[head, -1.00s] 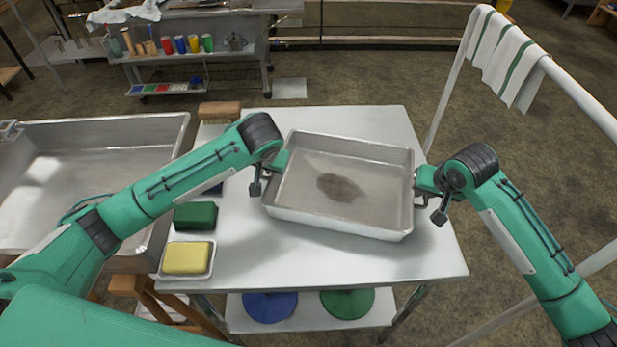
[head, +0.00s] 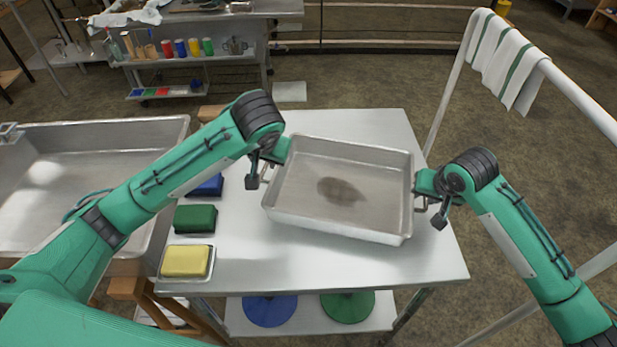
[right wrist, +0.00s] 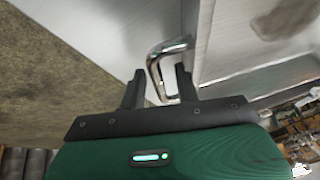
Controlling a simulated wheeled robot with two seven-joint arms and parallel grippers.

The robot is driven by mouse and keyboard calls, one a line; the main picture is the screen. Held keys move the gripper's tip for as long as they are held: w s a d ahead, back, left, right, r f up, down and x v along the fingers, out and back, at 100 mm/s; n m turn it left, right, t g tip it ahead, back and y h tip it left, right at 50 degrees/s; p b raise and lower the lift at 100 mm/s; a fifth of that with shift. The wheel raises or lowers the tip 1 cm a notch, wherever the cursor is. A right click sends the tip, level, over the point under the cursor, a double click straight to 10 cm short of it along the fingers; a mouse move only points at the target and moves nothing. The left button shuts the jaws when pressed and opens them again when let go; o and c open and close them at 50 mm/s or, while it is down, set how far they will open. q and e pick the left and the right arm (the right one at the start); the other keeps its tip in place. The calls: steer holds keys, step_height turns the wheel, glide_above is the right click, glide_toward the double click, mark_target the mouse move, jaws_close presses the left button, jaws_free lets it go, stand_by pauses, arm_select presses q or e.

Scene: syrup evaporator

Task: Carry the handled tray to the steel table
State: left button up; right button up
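The handled tray (head: 341,230) is a shallow grey metal pan with a dark stain inside. It sits level over the steel table (head: 400,270) and appears to rest on it. My left gripper (head: 267,163) is at the tray's left handle; its fingers are too small and hidden to tell whether they are shut. My right gripper (head: 428,200) is at the right handle. In the right wrist view, its two fingers (right wrist: 160,82) stand apart on either side of the metal handle (right wrist: 156,68), with gaps showing.
A large metal basin (head: 90,165) stands left. A white rail (head: 575,95) with a striped towel stands right. The table's front right is clear.

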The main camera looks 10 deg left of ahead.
steer(key=shift+r, duration=0.15)
arm_select(q)
steer(key=v, duration=0.3)
steer(key=shift+s, duration=0.1)
arm_select(e)
steer(key=v, duration=1.1)
steer(key=shift+s+r, duration=0.2)
steer(key=shift+r, duration=0.1)
